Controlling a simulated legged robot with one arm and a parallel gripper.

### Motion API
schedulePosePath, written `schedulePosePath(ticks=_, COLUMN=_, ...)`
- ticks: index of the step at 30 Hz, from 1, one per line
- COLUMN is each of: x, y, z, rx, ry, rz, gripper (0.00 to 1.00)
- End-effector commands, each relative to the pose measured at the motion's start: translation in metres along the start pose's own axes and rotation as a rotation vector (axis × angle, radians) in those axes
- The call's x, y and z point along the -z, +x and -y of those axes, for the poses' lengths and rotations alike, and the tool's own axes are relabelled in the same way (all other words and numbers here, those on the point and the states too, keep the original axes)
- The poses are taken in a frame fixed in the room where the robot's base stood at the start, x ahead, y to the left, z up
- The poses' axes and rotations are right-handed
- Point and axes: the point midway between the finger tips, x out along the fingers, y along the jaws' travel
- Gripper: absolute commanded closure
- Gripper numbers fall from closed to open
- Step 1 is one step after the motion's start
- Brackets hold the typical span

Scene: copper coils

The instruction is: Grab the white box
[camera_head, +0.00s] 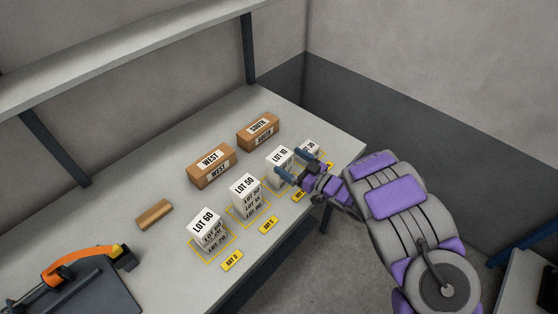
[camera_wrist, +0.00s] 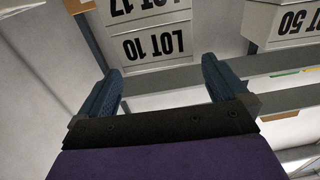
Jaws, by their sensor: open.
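Several white boxes with LOT labels stand in stacks on the grey table. In the wrist view, the fingertips (camera_wrist: 162,66) lie to either side of the LOT 10 face. I cannot tell whether they touch it. My gripper hides part of this stack.
LOT 60 (camera_head: 204,220) and LOT 50 (camera_head: 244,184) stacks stand to the left on yellow outlines. Another white box (camera_head: 310,146) stands just right of the fingers. Brown WEST (camera_head: 211,165) and SOUTH (camera_head: 258,131) boxes stand behind. A shelf (camera_head: 120,50) overhangs the back.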

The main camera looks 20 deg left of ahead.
Motion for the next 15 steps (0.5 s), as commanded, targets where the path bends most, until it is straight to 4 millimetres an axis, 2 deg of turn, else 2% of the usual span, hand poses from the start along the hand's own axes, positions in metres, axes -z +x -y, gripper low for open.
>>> schedulePosePath(ticks=5, x=-0.003, y=0.012, z=0.001, rx=0.002, ry=-0.001, rz=0.001, gripper=0.00)
schedulePosePath(ticks=10, x=-0.011, y=0.037, z=0.000, rx=0.004, ry=-0.002, rz=0.005, gripper=0.00)
schedulePosePath(ticks=15, x=-0.008, y=0.057, z=-0.001, rx=0.003, ry=-0.003, rz=0.000, gripper=0.00)
